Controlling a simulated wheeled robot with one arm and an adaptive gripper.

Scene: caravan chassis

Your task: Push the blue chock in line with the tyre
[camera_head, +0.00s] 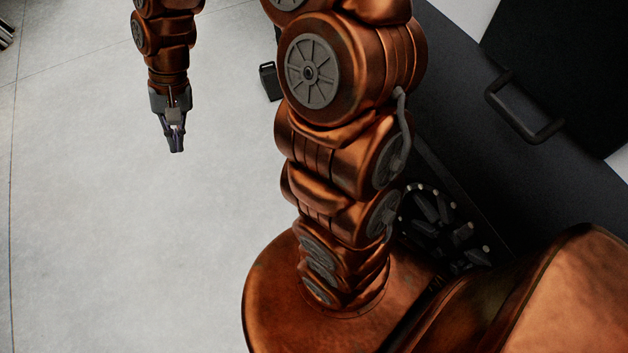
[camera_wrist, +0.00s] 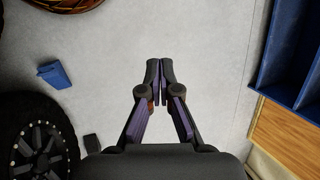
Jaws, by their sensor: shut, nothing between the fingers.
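The blue chock (camera_wrist: 54,74) lies on the floor at the left of the wrist view, above the tyre and apart from it. The tyre (camera_wrist: 14,108) is black with a spoked wheel, at the lower left. In the head view the wheel (camera_head: 440,225) shows partly behind my arm; I do not see the blue chock there. My gripper (camera_wrist: 160,65) is shut and empty, well to the right of the chock in the wrist view. In the head view my gripper (camera_head: 176,148) points down over open floor at the upper left.
A small black block (camera_wrist: 92,143) stands right of the tyre in the wrist view. A blue bin (camera_wrist: 265,60) and a wooden surface (camera_wrist: 285,125) are at the right edge. The dark chassis (camera_head: 460,130) has a black handle (camera_head: 548,133). The floor between chock and gripper is clear.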

